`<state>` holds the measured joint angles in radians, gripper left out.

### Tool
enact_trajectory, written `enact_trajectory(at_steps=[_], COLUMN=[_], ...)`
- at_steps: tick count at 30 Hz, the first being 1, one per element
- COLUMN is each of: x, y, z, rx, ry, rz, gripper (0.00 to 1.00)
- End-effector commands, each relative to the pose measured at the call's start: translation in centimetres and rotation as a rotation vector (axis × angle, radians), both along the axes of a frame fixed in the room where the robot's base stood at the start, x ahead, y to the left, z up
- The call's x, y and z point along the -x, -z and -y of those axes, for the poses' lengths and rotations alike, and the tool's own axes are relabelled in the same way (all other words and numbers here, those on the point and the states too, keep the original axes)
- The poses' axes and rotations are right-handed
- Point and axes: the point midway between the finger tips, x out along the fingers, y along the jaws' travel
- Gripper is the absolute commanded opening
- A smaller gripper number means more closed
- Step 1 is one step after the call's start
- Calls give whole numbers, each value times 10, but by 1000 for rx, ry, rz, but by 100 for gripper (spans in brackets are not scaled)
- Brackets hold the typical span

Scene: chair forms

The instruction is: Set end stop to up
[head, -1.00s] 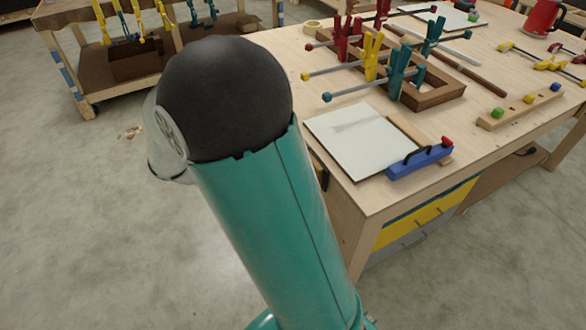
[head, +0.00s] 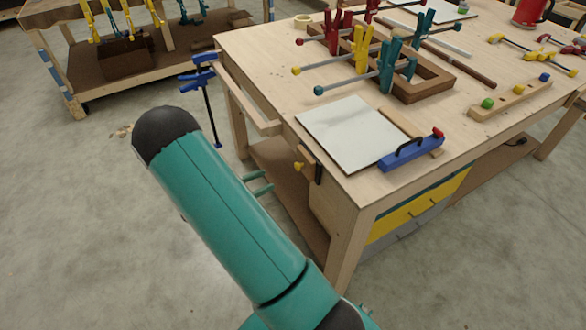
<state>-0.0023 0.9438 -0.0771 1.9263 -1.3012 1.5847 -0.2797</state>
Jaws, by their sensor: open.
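I cannot tell for sure which part is the end stop. A small black upright piece (head: 318,172) sits against the near-left edge of the workbench (head: 290,80), close to a yellow knob (head: 298,167); its setting is too small to read. A blue block with a black handle and red knob (head: 410,150) lies on the bench top, at the right edge of a white board (head: 352,133). My gripper is not in view.
A blue clamp with a dark bar (head: 205,85) hangs at the bench's left side, near a protruding wooden rail (head: 250,98). Several clamps grip a wooden frame (head: 425,88). Another table (head: 65,20) stands behind left.

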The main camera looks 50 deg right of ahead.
Motion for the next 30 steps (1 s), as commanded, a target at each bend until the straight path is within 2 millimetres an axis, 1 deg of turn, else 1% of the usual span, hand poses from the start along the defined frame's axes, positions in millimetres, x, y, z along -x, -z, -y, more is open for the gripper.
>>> enact_trajectory(at_steps=[1,9,15,20,28,29,30], x=[4,21,30,33,34,34,34], y=[0,0,0,0,0,0,0], z=[11,62,92,103,105,105,105], rx=[1,-2,-2,-2,-2,-2,-2], ry=[5,5,3,1,1,1,1], rz=[-1,1,1,1,1,1,1], gripper=[47,47,47,47,47,43,35])
